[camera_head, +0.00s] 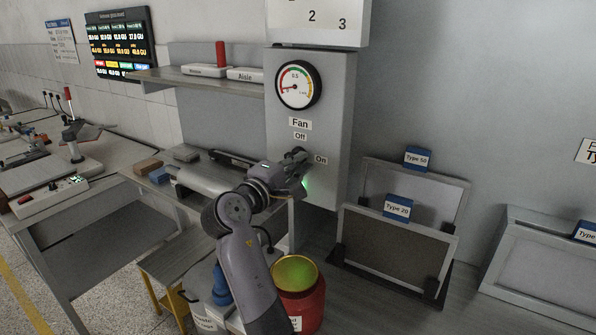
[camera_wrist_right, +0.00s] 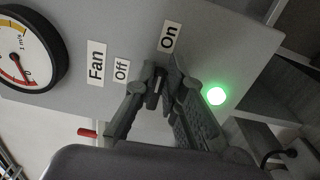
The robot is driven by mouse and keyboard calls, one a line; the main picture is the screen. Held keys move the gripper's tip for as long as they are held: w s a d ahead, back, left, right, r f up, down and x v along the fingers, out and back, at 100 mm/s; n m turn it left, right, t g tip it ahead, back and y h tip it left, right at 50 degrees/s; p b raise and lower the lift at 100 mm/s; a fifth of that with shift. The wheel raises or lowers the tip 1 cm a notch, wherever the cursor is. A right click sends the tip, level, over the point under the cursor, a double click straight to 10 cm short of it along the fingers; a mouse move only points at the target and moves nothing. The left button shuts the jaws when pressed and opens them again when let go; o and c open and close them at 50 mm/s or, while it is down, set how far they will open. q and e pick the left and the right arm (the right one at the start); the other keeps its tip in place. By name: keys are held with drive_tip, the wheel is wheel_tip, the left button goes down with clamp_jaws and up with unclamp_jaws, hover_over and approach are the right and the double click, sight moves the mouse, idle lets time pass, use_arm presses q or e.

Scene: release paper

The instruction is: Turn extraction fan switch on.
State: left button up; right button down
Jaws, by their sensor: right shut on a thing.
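The grey fan control box (camera_head: 330,130) stands against the wall, with a "Fan" label, an "Off" label and an "On" label (camera_head: 320,160) to the right of and below "Off". My right gripper (camera_head: 298,156) is at the box's front, between these labels. In the wrist view, my right gripper (camera_wrist_right: 163,80) has its fingertips close together around the small dark fan switch (camera_wrist_right: 157,86), just beside the "On" label. The fingers hide most of the switch. A green lamp (camera_wrist_right: 216,96) glows beside the gripper; its green glow also shows in the head view (camera_head: 305,183). My left gripper is not in view.
A round gauge (camera_head: 298,85) sits above the labels, its needle in the low red zone. A shelf (camera_head: 205,82) is left of the box. A red container (camera_head: 300,295) stands below my arm. Framed panels (camera_head: 400,250) lean at the right.

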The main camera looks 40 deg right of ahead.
drive_tip(key=shift+f+m, duration=0.2)
drive_tip(key=shift+m, duration=0.1)
idle(0.4)
drive_tip(key=c, duration=1.7)
unclamp_jaws()
drive_tip(key=shift+r, duration=0.1)
drive_tip(key=shift+o, duration=0.2)
